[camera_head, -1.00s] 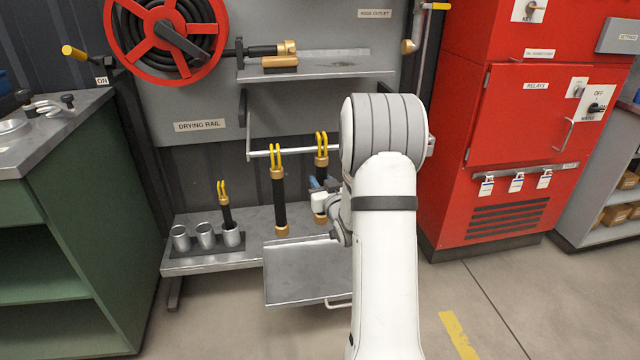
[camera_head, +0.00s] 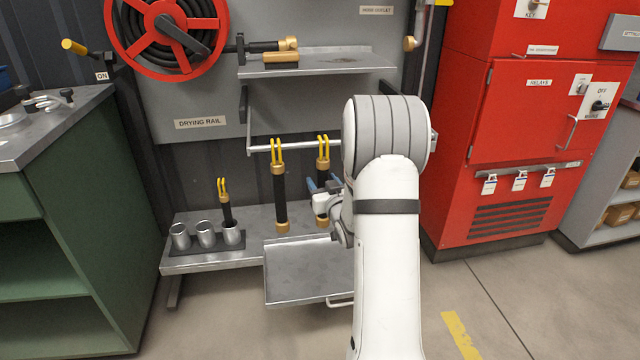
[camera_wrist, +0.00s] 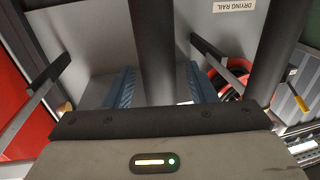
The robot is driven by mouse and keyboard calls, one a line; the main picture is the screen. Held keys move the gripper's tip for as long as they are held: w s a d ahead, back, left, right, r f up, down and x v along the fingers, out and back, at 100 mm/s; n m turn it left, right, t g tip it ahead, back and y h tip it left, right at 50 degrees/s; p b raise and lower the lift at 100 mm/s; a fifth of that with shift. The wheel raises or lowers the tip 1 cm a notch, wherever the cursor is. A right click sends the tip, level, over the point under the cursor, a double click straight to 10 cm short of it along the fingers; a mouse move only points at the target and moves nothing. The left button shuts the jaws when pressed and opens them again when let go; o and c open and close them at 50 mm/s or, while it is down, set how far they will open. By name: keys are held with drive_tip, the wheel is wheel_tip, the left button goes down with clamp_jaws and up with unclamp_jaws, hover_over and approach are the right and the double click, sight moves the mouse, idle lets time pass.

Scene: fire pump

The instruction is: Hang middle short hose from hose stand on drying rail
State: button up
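The short black hose (camera_head: 323,178) with brass ends and yellow hooks hangs with its hooks at the drying rail (camera_head: 262,150), right of another hung hose (camera_head: 281,195). My gripper (camera_head: 322,188) is around its middle, partly hidden by my arm. In the wrist view the blue finger pads (camera_wrist: 160,88) stand apart on either side of the hose (camera_wrist: 153,45), with a gap visible on at least one side. The hose stand (camera_head: 207,246) has two empty cups at left and middle. A third short hose (camera_head: 226,207) stands in its right cup.
A shelf (camera_head: 310,68) with a brass nozzle juts out above the rail. A metal bench and lowered tray (camera_head: 300,285) lie below. A red cabinet (camera_head: 520,130) stands at the right, a green counter (camera_head: 85,230) at the left. The rail's right part is hidden by my arm.

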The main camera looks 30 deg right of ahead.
drive_tip(key=shift+s, duration=0.1)
drive_tip(key=s+p, duration=0.1)
drive_tip(key=s, duration=0.7)
drive_tip(key=s+a+r+g+p, duration=0.25)
drive_tip(key=a+r+p, duration=0.25)
drive_tip(key=r+p, duration=0.3)
drive_tip(key=s+a+r+g+p, duration=0.2)
drive_tip(key=a+r+g+p, duration=0.25)
drive_tip(key=r+p, duration=0.35)
drive_tip(key=s+a+r+g+p, duration=0.2)
drive_tip(key=s+a+r+p, duration=0.2)
drive_tip(key=s, duration=0.3)
drive_tip(key=s+a+r+n+g+y+p, duration=0.1)
drive_tip(key=s+a+r+g+p, duration=0.2)
drive_tip(key=s+r, duration=0.4)
drive_tip(key=s+a+r+g+y+p, duration=0.1)
drive_tip(key=s+a+r+g+p, duration=0.2)
drive_tip(key=s+a+r+p, duration=0.2)
drive_tip(key=shift+s+r, duration=0.3)
drive_tip(key=shift+s, duration=0.55)
drive_tip(key=shift+s+r, duration=0.3)
drive_tip(key=shift+s, duration=0.55)
